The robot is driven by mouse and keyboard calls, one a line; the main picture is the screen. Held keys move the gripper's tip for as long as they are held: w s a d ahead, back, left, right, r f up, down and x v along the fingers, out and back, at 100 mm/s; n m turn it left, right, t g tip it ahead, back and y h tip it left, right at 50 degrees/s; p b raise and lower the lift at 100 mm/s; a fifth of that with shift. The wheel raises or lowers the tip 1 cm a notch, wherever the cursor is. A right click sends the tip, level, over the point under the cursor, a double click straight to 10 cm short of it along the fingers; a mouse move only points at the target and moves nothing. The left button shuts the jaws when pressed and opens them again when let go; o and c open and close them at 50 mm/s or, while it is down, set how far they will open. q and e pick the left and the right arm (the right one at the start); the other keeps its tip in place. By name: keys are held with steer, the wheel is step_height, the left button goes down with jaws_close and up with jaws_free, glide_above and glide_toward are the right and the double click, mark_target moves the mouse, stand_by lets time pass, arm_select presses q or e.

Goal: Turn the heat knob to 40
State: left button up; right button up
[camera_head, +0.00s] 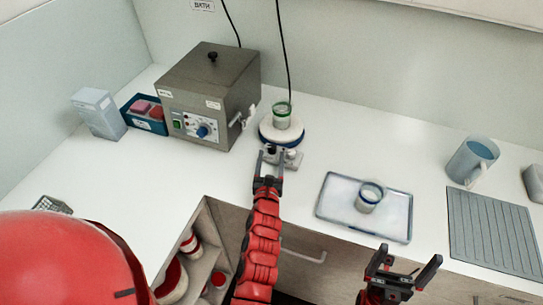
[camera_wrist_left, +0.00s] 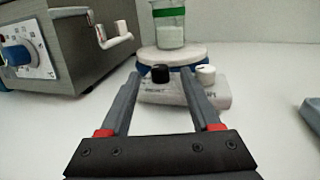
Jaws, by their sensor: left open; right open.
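A hot plate stirrer with a round white top and blue ring (camera_head: 281,131) stands on the white counter. Its grey base (camera_wrist_left: 215,95) carries a black knob (camera_wrist_left: 160,73) and a white knob (camera_wrist_left: 206,73); the labels are too blurred to read, so I cannot tell which is heat or its setting. My left gripper (camera_head: 270,158) is open in front of the base. In the left wrist view the black knob appears between its fingertips (camera_wrist_left: 162,82); I see no clear contact. The white knob is just right of the right finger. My right gripper (camera_head: 404,264) is open and empty at the counter's front edge.
A green-banded beaker (camera_head: 282,116) stands on the plate. Left is a metal bath (camera_head: 208,84) with a blue knob (camera_head: 202,131) and a protruding handle (camera_wrist_left: 116,36). A tray (camera_head: 334,207) with a small jar (camera_head: 369,197) lies right. A cable hangs behind the plate.

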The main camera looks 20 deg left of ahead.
mark_target(272, 149)
arm_select(q)
steer(key=shift+x, duration=1.15)
jaws_close()
